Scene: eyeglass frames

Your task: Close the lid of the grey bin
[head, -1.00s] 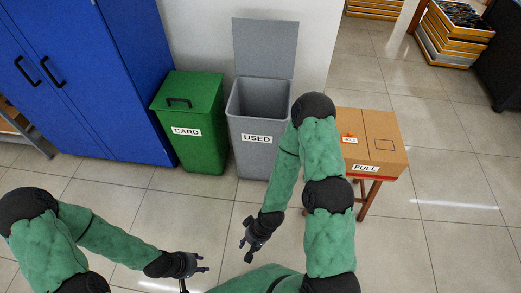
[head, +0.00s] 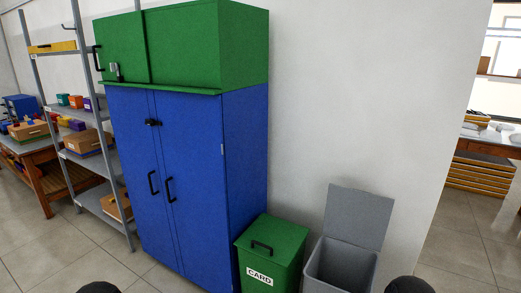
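The grey bin (head: 341,268) stands at the lower right of the head view, against the white wall. Its lid (head: 358,216) is open, standing upright at the back and leaning toward the wall. The bin's mouth is open and its inside looks empty as far as it shows. Its lower part is cut off by the frame's bottom edge. Only dark rounded parts of my arms show at the bottom edge. Neither gripper is in view.
A green bin labelled CARD (head: 272,256), lid shut, stands just left of the grey bin. A tall blue cabinet (head: 190,180) with a green cupboard (head: 200,45) on top is further left. Grey shelving (head: 90,155) stands at far left. Open floor (head: 455,235) lies to the right.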

